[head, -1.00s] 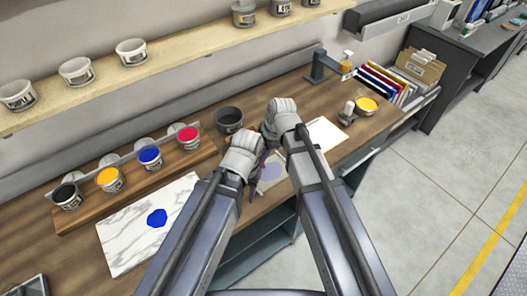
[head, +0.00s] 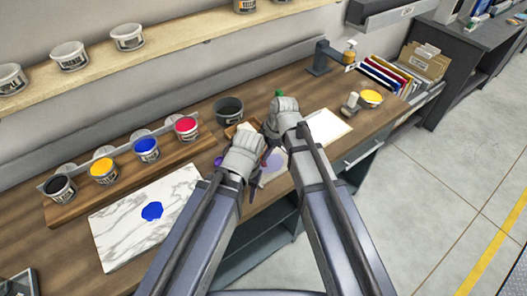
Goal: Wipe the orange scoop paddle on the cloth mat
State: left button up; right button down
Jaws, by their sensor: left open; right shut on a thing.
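A pale patch with purple stains (head: 272,172), which looks like the cloth mat, lies on the bench and is partly covered by my arms. My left gripper (head: 256,172) is open over its left side. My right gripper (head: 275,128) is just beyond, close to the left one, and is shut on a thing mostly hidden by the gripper. A small green tip (head: 279,93) shows above my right gripper. I cannot make out the orange scoop paddle for sure.
A row of ink pots (head: 147,150) stands on a wooden rack at left, above a marble slab (head: 125,225) with a blue blob. A dark pot (head: 229,110) stands behind the grippers.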

jog(key=shift+f+b, duration=0.9)
dwell(0.3)
jog(key=shift+d, duration=0.1)
jog(key=w+d, duration=0.1)
jog(key=d, duration=0.1)
jog(key=w+d, duration=0.2)
dwell(1.1)
jog(key=shift+w+d, duration=0.1)
jog(key=shift+d, duration=0.05)
jog(key=shift+w+d+r, duration=0.1)
jog(key=shift+w+d, duration=0.35)
jog(key=shift+d, duration=0.15)
